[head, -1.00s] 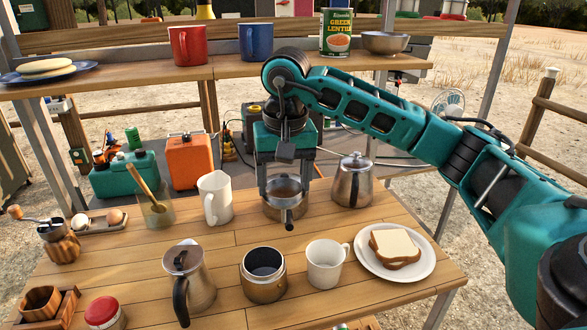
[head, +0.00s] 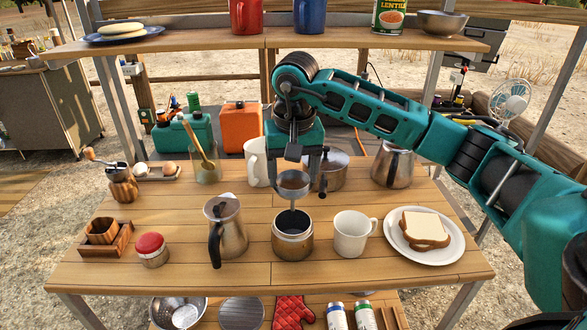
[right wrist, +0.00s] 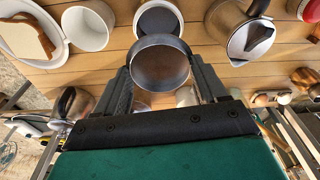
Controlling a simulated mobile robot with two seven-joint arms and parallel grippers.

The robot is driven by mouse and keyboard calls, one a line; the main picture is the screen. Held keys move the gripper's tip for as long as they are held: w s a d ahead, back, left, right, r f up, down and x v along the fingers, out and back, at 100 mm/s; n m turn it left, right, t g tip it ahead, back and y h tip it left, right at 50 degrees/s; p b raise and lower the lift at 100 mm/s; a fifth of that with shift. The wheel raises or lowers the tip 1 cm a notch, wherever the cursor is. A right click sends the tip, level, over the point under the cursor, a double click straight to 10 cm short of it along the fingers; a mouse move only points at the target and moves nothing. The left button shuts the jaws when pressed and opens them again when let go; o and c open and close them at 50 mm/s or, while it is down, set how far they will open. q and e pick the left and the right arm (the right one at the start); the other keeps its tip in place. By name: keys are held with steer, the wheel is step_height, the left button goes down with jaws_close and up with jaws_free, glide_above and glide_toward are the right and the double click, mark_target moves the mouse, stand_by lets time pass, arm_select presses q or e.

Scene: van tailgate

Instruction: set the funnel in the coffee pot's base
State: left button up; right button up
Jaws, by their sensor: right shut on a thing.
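My right gripper (head: 296,178) is shut on the funnel (head: 293,182), a metal cup with a thin stem pointing down. In the right wrist view the round funnel (right wrist: 160,64) sits between the two fingers. The coffee pot's base (head: 292,243), a metal cylinder with an open dark top, stands upright on the table. The funnel's stem is over the base's back rim; whether it touches is unclear. In the right wrist view the base (right wrist: 158,20) is partly hidden behind the funnel. The pot's upper part (head: 230,235), with a black handle, stands left of the base. My left gripper is not in view.
A white mug (head: 350,236) stands close right of the base, then a sandwich plate (head: 452,250). Behind the gripper are a saucepan (head: 331,172), a white jug (head: 256,165) and a kettle (head: 390,170). A red-lidded jar (head: 152,252) is at the left front.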

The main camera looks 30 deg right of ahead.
mark_target(293, 207)
steer(key=shift+f+b, duration=1.25)
steer(key=shift+f, duration=0.65)
steer(key=shift+f+b, duration=0.7)
steer(key=shift+f, duration=0.25)
steer(key=shift+f+b, duration=0.5)
steer(key=shift+f, duration=0.25)
steer(key=shift+f+b, duration=0.55)
steer(key=shift+f, duration=0.2)
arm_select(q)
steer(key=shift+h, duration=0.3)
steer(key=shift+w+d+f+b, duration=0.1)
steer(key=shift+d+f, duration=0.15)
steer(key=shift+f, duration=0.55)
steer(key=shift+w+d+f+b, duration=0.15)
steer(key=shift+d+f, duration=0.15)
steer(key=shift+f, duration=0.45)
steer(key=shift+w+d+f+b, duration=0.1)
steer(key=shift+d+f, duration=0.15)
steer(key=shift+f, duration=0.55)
arm_select(e)
steer(key=shift+f, duration=0.5)
steer(key=o, duration=1.1)
